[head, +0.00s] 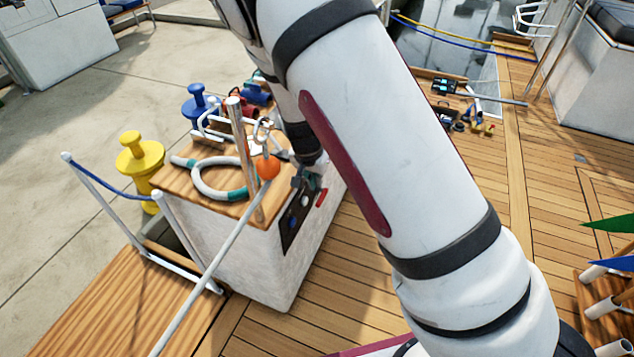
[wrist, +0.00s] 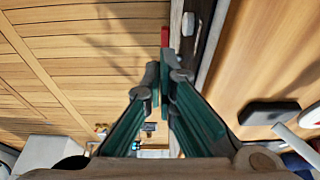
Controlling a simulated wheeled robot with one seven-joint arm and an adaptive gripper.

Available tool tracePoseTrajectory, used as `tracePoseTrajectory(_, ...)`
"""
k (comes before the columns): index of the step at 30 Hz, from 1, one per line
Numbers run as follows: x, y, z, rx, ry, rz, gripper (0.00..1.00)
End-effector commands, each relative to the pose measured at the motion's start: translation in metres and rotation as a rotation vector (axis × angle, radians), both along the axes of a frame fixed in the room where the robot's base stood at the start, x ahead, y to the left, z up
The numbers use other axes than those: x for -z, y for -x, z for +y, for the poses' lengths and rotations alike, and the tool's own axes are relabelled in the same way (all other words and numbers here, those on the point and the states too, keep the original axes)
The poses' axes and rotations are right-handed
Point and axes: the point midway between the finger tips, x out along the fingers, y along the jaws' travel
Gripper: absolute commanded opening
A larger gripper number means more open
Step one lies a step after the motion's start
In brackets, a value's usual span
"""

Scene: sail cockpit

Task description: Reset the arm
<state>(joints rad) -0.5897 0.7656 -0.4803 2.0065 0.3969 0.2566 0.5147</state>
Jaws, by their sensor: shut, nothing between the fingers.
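My gripper (head: 312,178) is at the right side of a white cabinet, close to its dark panel (head: 290,228). My white arm crosses the middle of the head view and hides part of the cabinet. In the wrist view, my gripper's green and grey fingers (wrist: 164,70) are together with nothing held. The panel's red part (head: 321,198) shows just beyond the fingertips in the wrist view (wrist: 165,37). I cannot tell whether the fingers touch the panel.
The cabinet's wooden top (head: 228,207) holds a grey-white looped tube (head: 222,193), and a metal post with an orange ball (head: 268,167) stands there. A thin rail (head: 205,275) runs in front. Yellow (head: 138,160) and blue (head: 198,100) bollards stand left. Open deck (head: 345,260) lies right.

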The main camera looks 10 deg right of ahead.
Motion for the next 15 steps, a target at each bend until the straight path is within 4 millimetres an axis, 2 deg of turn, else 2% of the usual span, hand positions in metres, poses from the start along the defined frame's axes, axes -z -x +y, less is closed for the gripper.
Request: tracePoseTrajectory(15,-0.004,0.0015,0.0003,-0.001,-0.007,0.003,0.0)
